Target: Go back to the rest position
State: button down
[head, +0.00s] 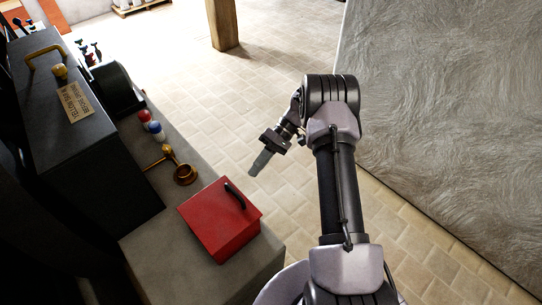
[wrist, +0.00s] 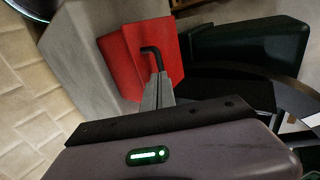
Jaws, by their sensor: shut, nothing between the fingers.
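My gripper (head: 260,162) is shut and empty, held in the air above the floor to the right of the counter in the head view. Its closed fingers also show in the wrist view (wrist: 158,88), where they overlap the red box behind them. The red box (head: 215,232) with a black handle sits on the near end of the grey counter (head: 160,262). The gripper is apart from it, up and to the right in the head view.
A dark cabinet (head: 75,130) with a brass handle and a label stands on the counter at left. A wooden post (head: 222,25) and a rough wall (head: 450,120) bound the open tiled floor.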

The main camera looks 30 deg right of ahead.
jog(key=w+d, duration=0.2)
jog(key=d, duration=0.3)
jog(key=s+a+r+m+t+h+b, duration=0.1)
jog(key=s+a+r+h+b, duration=0.2)
jog(key=r, duration=0.6)
jog(key=s+a+r+m+t+h+b, duration=0.1)
jog(key=s+a+r+h+b, duration=0.1)
jog(key=a+r, duration=0.55)
jog(key=s+a+r+m+t+h+b, duration=0.1)
jog(key=s+a+m+t+b, duration=0.1)
jog(key=s, duration=0.8)
jog(key=s+a+r+m+t+h+b, duration=0.1)
jog(key=s+a+m+t+h+b, duration=0.1)
jog(key=s, duration=0.8)
jog(key=a+m+t, duration=0.1)
jog(key=t, duration=0.1)
jog(key=shift+t, duration=0.4)
